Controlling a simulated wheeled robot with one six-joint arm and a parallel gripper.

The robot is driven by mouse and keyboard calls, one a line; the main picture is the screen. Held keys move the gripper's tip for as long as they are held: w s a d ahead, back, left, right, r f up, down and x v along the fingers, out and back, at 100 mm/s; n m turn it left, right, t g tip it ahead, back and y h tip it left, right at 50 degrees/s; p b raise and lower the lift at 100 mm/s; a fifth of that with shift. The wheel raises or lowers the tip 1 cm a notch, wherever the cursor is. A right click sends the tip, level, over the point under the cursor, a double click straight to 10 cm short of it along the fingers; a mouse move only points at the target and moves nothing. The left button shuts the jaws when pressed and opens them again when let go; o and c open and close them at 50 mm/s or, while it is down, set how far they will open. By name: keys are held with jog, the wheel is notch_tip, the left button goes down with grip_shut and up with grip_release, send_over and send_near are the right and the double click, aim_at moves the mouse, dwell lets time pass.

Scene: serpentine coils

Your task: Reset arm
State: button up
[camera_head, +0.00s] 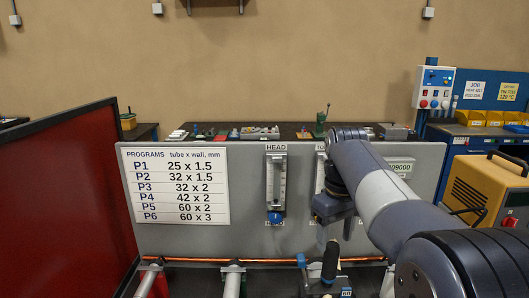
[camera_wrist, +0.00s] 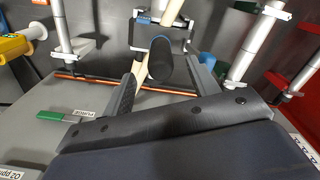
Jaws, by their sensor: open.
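My arm reaches in from the lower right of the head view. My gripper (camera_head: 335,234) points down in front of the grey panel (camera_head: 250,243), right of the HEAD gauge (camera_head: 276,185), and covers part of a second gauge (camera_head: 320,172). In the wrist view the two fingers of my gripper (camera_wrist: 166,64) stand apart. A black-ended handle (camera_wrist: 160,60) shows between them. I cannot tell how far it lies from the fingers. Nothing is seen clamped in them.
A copper-coloured tube (camera_head: 220,260) runs along the panel's foot, with upright posts (camera_head: 232,281) before it. A programs sign (camera_head: 175,186) is on the panel. A red screen (camera_head: 65,195) stands left and a yellow machine (camera_head: 480,190) right. A green block (camera_wrist: 58,116) shows in the wrist view.

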aim_at(334, 245)
notch_tip(334, 245, down, 7)
jog(key=shift+f+p, duration=0.2)
jog(key=shift+p, duration=0.15)
notch_tip(334, 245, up, 4)
jog(key=shift+r+p, duration=0.15)
jog(key=shift+p, duration=0.6)
